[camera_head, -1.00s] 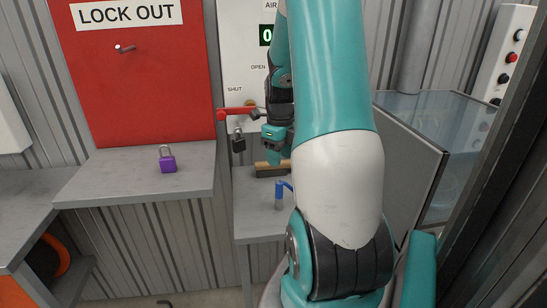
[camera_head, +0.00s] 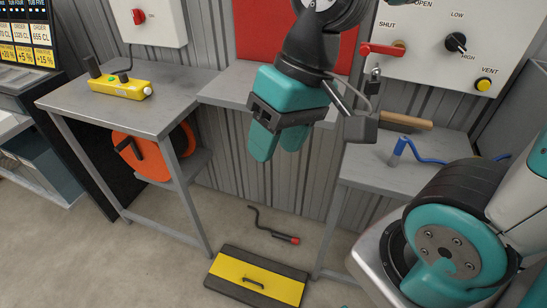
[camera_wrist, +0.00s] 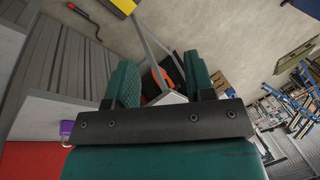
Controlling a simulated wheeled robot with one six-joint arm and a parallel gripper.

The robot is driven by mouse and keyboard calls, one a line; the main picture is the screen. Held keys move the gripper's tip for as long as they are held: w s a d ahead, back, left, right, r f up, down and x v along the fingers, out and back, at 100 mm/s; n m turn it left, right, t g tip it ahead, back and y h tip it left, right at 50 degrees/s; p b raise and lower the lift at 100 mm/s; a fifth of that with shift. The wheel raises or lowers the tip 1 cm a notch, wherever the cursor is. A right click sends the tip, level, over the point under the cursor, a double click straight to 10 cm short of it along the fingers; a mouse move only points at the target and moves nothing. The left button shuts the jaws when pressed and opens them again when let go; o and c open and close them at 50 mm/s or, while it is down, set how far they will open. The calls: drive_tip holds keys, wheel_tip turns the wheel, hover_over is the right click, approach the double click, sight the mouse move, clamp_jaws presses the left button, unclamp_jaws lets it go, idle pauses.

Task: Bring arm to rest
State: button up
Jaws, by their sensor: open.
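My gripper (camera_head: 275,148) hangs in front of the lower part of the red board (camera_head: 240,30) and the grey shelf below it, fingers pointing down. Its two teal fingers are apart with nothing between them. In the wrist view my gripper (camera_wrist: 161,85) also shows open and empty, with a gap between the fingers. The arm folds back toward the right side of the head view.
A red lever (camera_head: 382,49) with a dark padlock (camera_head: 372,88) sits on the white panel. A wooden-handled brush (camera_head: 408,120) and a blue item (camera_head: 400,150) lie on the right shelf. A yellow-black hatch (camera_head: 256,280) and a red-tipped bar (camera_head: 280,238) are on the floor. The purple padlock (camera_wrist: 67,131) shows in the wrist view.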

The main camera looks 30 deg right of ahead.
drive_tip(key=s+a+n, duration=0.2)
drive_tip(key=n, duration=0.1)
drive_tip(key=s+a+n, duration=0.1)
drive_tip(key=s+n, duration=0.1)
drive_tip(key=shift+r+g, duration=0.25)
drive_tip(key=shift+g, duration=0.05)
idle(0.7)
